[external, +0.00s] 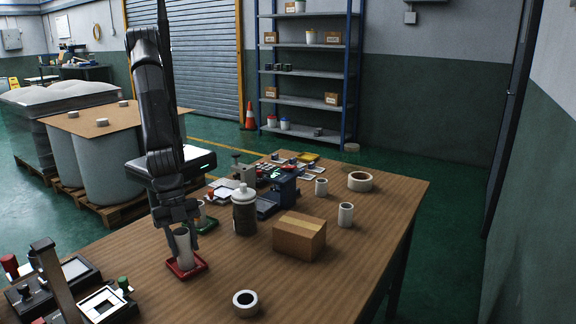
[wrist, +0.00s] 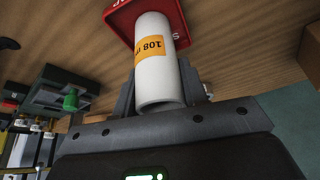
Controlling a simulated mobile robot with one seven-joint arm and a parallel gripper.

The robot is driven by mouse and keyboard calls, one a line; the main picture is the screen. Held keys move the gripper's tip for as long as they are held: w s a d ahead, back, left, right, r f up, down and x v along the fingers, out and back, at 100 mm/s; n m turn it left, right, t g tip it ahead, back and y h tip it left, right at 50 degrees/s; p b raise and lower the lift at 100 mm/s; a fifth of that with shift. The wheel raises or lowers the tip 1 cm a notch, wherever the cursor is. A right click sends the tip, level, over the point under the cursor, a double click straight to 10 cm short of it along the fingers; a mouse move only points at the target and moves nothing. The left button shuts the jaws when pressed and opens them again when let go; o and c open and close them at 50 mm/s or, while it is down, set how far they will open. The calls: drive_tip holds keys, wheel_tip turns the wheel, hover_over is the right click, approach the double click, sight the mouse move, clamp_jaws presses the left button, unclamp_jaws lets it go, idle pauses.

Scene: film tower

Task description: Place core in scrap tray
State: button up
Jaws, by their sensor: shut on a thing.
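A white core (external: 184,247) stands roughly upright at the red scrap tray (external: 173,271) on the wooden table. In the wrist view the core (wrist: 155,75) carries an orange label with the number 108, and its far end is over the red tray (wrist: 117,17). My gripper (external: 182,232) is shut on the core from above. In the wrist view my gripper's fingers (wrist: 158,95) are on either side of it. I cannot tell whether the core's lower end touches the tray floor.
A cardboard box (external: 299,237), white rolls (external: 345,214) and a tape ring (external: 245,303) are farther right. Devices (external: 75,282) fill the front left.

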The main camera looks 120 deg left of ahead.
drive_tip(key=o, duration=1)
